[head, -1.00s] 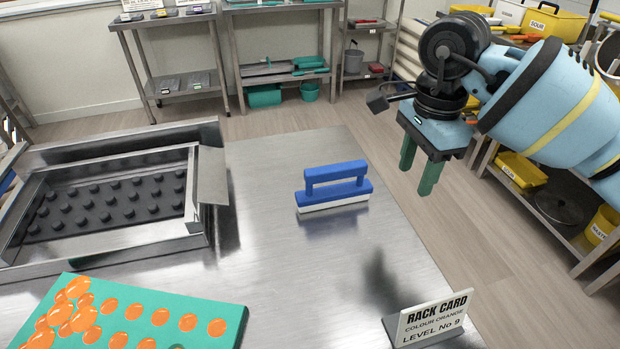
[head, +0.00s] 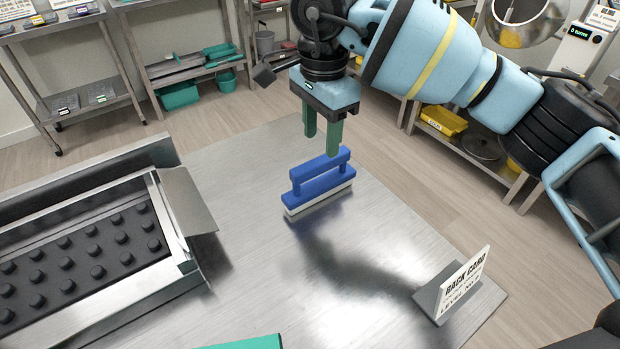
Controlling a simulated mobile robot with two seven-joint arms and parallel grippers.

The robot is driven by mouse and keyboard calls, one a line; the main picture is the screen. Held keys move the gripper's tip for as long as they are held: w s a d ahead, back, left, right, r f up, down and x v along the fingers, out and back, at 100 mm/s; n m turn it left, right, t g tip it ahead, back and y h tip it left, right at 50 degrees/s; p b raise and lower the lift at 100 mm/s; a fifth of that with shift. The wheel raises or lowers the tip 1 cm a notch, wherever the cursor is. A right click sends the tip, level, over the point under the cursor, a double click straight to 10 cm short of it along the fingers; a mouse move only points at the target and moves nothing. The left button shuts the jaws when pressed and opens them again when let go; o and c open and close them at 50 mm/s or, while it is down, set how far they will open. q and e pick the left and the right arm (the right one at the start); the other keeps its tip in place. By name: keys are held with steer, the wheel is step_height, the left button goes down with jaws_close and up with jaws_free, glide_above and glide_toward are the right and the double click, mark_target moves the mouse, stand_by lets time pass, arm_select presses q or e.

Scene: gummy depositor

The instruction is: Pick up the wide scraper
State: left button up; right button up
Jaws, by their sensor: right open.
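The wide scraper (head: 318,193) has a blue handle and body with a white lower edge. It stands on the steel table (head: 250,285) near its far right side. My right gripper (head: 323,140) has green fingers pointing down, spread apart and empty. My left gripper is not in view.
A metal tray of black knobs (head: 92,255) stands on the table's left. A rack card (head: 462,284) stands at the right edge. A teal mat (head: 245,342) shows at the bottom. Shelves (head: 190,70) stand behind. The table between is clear.

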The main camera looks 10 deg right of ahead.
mark_target(321, 159)
steer(key=shift+d+f, duration=0.1)
steer(key=shift+f, duration=0.15)
steer(key=shift+s+f+p, duration=0.2)
steer(key=shift+f+p, duration=0.15)
steer(key=shift+f, duration=3.3)
steer(key=shift+c, duration=0.3)
jaws_close()
